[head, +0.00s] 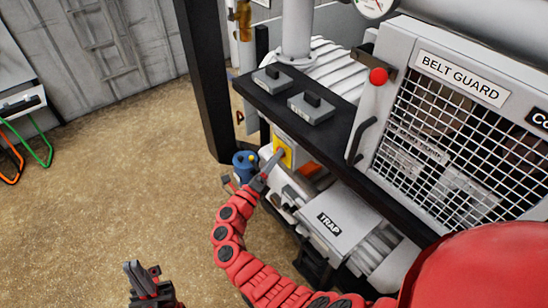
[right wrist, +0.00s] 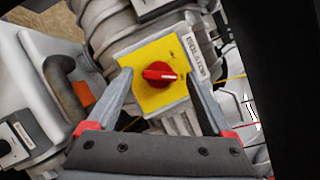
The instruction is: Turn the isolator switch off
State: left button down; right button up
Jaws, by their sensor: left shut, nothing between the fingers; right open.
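The isolator switch has a yellow square plate with a red rotary knob (right wrist: 160,75) in the right wrist view. The knob's bar lies roughly across the picture. An ISOLATOR label (right wrist: 197,58) is beside the plate. In the head view the yellow plate (head: 286,157) is low on the machine, partly covered by my gripper. My right gripper (right wrist: 158,78) is open, one finger on each side of the knob, with visible gaps. It also shows in the head view (head: 272,165). My left gripper (head: 145,268) is shut and empty, low over the floor, far from the switch.
A black shelf (head: 335,138) with two grey switch boxes runs above the isolator. A white TRAP box (head: 335,222) and the BELT GUARD mesh cover (head: 440,140) are to the right. A blue container (head: 243,162) stands behind my right gripper.

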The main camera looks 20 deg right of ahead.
jog(key=shift+c, duration=0.2)
grip_shut()
jog(key=n+g+y+p, duration=0.1)
jog(key=n+p, duration=0.2)
jog(key=n+g+y+p, duration=0.1)
jog(key=n+p, duration=0.2)
jog(key=n, duration=0.1)
jog(key=r+n+y+p, duration=0.1)
jog(key=n+p, duration=0.2)
jog(key=n, duration=0.1)
jog(key=shift+g+p, duration=0.35)
jog(key=shift+g, duration=0.05)
dwell(0.3)
jog(key=shift+f+n, duration=0.1)
jog(key=shift+n, duration=0.2)
jog(key=shift+o, duration=0.2)
grip_release()
